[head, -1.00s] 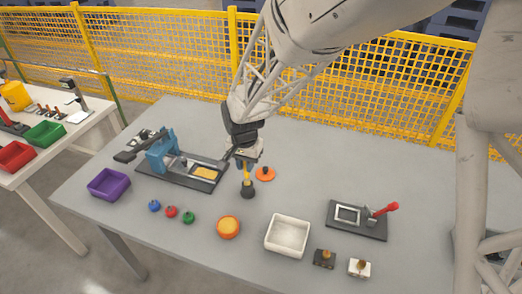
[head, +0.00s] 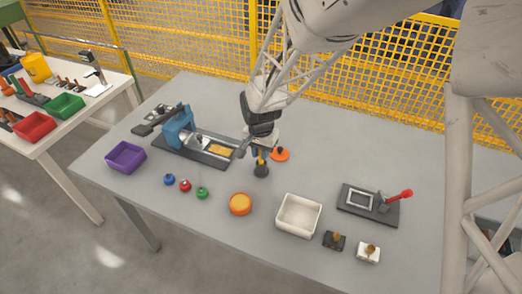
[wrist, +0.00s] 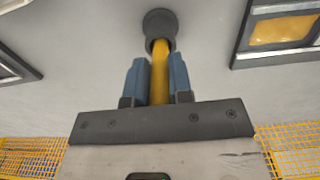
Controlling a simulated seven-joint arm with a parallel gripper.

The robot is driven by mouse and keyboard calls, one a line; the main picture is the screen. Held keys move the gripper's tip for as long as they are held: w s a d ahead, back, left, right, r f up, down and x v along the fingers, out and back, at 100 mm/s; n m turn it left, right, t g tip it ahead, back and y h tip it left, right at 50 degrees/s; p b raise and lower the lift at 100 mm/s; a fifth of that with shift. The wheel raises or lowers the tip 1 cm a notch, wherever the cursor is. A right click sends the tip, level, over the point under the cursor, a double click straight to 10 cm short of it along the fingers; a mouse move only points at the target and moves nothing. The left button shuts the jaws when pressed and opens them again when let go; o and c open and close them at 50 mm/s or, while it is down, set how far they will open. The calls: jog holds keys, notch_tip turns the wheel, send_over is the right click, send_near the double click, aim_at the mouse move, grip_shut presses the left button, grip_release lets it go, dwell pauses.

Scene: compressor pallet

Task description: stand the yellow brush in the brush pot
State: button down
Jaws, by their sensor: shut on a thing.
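My gripper (head: 262,150) points down near the middle of the table. In the wrist view my gripper's blue fingers (wrist: 158,68) are shut on the yellow brush (wrist: 159,75), whose yellow shaft runs between them. In the head view a short piece of the brush (head: 261,156) shows below my gripper, roughly upright. Its lower end meets the dark round brush pot (head: 261,171) on the table. In the wrist view the yellow shaft reaches into the mouth of the pot (wrist: 160,20). How deep it sits, and whether it touches the bottom, is hidden.
An orange disc with a dark knob (head: 280,155) lies close behind the pot. A blue-clamped fixture (head: 180,135) stands left. A white bin (head: 299,215) and orange round (head: 240,204) are nearer the front. A red-handled fixture (head: 368,204) lies right.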

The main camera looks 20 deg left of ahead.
jog(key=c, duration=1)
grip_release()
jog(key=shift+r, duration=0.1)
notch_tip(320, 180, up, 12)
jog(key=shift+r, duration=0.1)
dwell(0.4)
